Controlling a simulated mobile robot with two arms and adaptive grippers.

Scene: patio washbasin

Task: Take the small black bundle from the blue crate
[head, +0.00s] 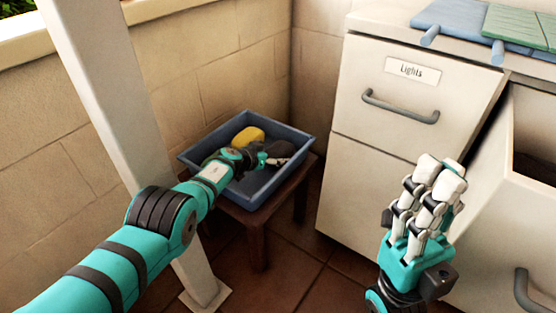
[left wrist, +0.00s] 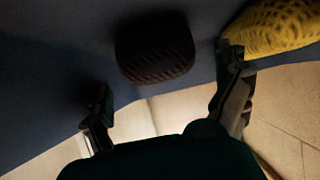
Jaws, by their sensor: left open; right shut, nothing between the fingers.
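The blue crate (head: 256,194) stands on a small brown stool, and its blue inside fills much of the left wrist view (left wrist: 40,100). The small black bundle (left wrist: 155,48) shows in the left wrist view, ahead of the gap between my left fingers and apart from them. In the head view I cannot clearly tell it from my dark gripper. My left gripper (head: 276,158) is inside the crate; its open, empty fingers also show in the left wrist view (left wrist: 166,82). My right gripper (head: 437,178) is shut and empty, raised in front of the white cabinet.
A yellow bundle (head: 247,136) lies in the crate; in the left wrist view (left wrist: 275,27) it is close beside the right finger. The brown stool (head: 258,240) is near the wall corner. A pale post (head: 110,80) stands left. The cabinet's drawer labelled Lights (head: 408,90) is closed; another compartment at right is open.

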